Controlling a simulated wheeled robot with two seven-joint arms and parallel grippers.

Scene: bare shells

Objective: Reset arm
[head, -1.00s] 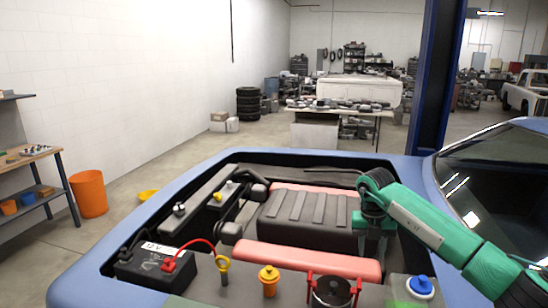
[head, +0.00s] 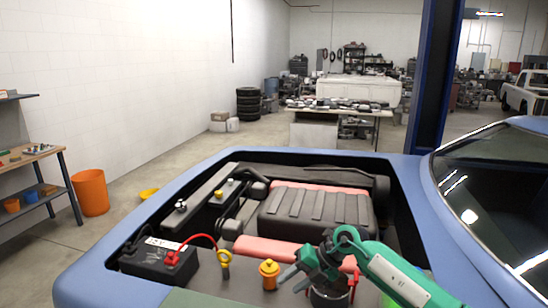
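My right gripper (head: 294,279) shows over the front right of the open engine bay, on my green arm that comes in from the lower right. It points left and down, with its two fingertips apart and nothing visible between them. It is in front of a dark round pot with red clamps (head: 329,297), which it partly hides; whether they touch I cannot tell. My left gripper is not in view.
The blue car body (head: 110,262) surrounds the bay. Inside are a black battery (head: 158,262) with a red cable, a yellow ring handle (head: 224,262), a yellow cap (head: 269,272) and the ribbed engine cover (head: 315,207). The windshield (head: 495,190) is at right.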

